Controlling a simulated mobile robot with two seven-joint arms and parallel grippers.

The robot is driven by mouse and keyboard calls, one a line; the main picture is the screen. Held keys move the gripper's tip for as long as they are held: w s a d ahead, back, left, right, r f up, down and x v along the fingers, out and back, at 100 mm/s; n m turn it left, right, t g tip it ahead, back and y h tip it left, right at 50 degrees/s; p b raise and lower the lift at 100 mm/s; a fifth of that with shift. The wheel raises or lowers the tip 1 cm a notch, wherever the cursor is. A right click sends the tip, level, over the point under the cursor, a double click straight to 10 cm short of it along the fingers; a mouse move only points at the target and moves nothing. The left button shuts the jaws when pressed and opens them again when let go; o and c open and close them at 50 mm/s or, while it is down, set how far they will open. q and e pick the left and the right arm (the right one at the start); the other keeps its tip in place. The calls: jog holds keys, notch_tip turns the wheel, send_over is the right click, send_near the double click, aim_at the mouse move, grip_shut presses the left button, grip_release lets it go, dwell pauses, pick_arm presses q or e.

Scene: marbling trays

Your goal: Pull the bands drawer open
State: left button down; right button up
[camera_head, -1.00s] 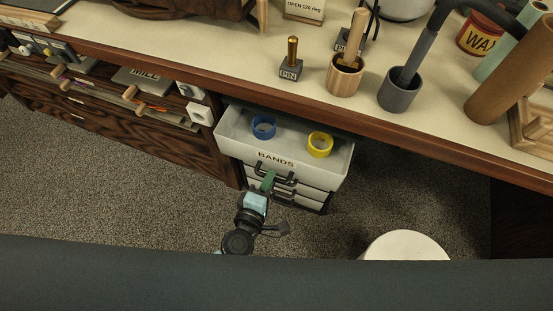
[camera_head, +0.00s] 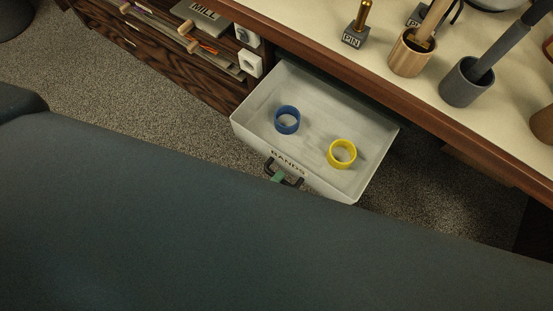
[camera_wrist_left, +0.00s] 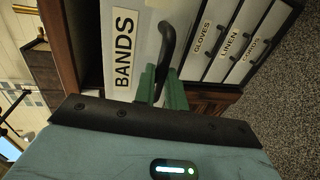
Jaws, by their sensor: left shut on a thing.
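The bands drawer (camera_head: 330,188) is pulled well out from under the bench in the head view. A blue band (camera_head: 287,120) and a yellow band (camera_head: 342,154) lie apart inside it. Its front with the BANDS label (camera_wrist_left: 123,48) fills the upper middle of the left wrist view. My left gripper (camera_wrist_left: 160,88) is shut on the drawer's dark handle (camera_wrist_left: 167,48), with green fingers around it. In the head view only a little of the left gripper (camera_head: 277,176) shows at the handle; my body hides the rest. My right gripper is not in view.
Other drawers labelled GLOVES, LINEN and CORDS (camera_wrist_left: 228,42) are closed beside it. The bench top (camera_head: 300,15) carries a PIN block (camera_head: 353,38), a wooden cup (camera_head: 410,58) and a grey cup (camera_head: 464,85). Carpet (camera_head: 150,110) left of the drawer is clear.

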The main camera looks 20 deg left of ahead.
pick_arm(q)
jog(key=c, duration=1.5)
grip_release()
jog(key=shift+o, duration=0.2)
jog(key=v, duration=0.8)
jog(key=shift+w, duration=0.1)
